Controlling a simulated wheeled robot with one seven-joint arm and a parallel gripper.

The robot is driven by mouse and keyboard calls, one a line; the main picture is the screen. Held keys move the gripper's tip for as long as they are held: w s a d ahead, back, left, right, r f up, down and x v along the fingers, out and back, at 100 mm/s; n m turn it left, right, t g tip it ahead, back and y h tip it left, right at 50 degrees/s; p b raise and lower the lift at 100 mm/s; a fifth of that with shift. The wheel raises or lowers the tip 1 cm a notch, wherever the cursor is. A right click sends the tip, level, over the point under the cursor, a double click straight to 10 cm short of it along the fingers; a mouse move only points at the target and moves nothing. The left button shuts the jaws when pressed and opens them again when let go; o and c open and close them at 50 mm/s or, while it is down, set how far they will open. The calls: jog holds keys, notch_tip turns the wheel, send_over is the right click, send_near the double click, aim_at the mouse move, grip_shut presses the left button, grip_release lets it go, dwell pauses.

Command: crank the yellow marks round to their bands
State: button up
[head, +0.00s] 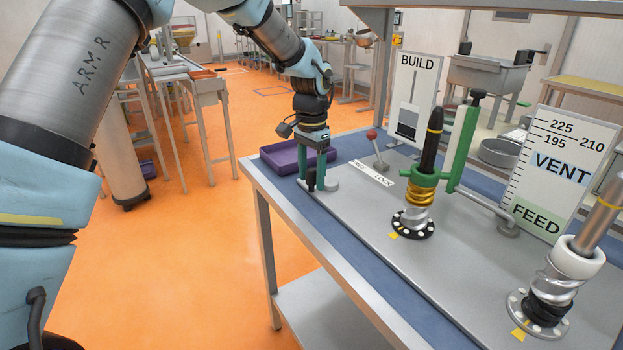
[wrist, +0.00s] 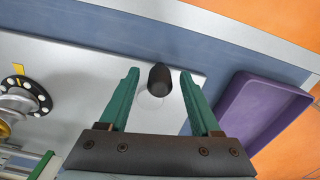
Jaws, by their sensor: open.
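My gripper (head: 318,184) is open at the plate's left end, fingers pointing down. A black upright knob (wrist: 160,80) shows between its teal fingers (wrist: 160,98) in the wrist view, apart from both; the head view shows it too (head: 311,181). A dark screw rod (head: 431,145) with a yellow mark (head: 434,131) rises through a green collar and brass coil. A silver rod (head: 597,228) with a yellow mark (head: 609,204) stands in a white collar at right, cut by the frame edge. The scale board (head: 540,130) carries a blue VENT band (head: 562,167) and green FEED band (head: 537,218).
A BUILD board (head: 412,95) stands behind. The plate's front is clear.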

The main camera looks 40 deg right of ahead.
notch_tip(320, 180, up, 10)
jog(key=shift+f+b, duration=0.15)
jog(key=shift+b, duration=0.85)
jog(key=w+a+f+n, duration=0.2)
jog(key=w+a+n, duration=0.2)
jog(key=a, duration=0.8)
jog(key=w+a+f+n, duration=0.2)
jog(key=w+a+n, duration=0.1)
jog(key=a, duration=0.9)
jog(key=s+a+f+n, duration=0.2)
jog(key=s+a+n, duration=0.2)
jog(key=a, duration=0.7)
jog(key=s+a+f+n+t, duration=0.1)
jog(key=s+a+n, duration=0.3)
jog(key=a, duration=0.7)
jog(key=shift+f+n+t, duration=0.3)
jog(key=shift+f, duration=0.35)
jog(key=shift+s, duration=0.1)
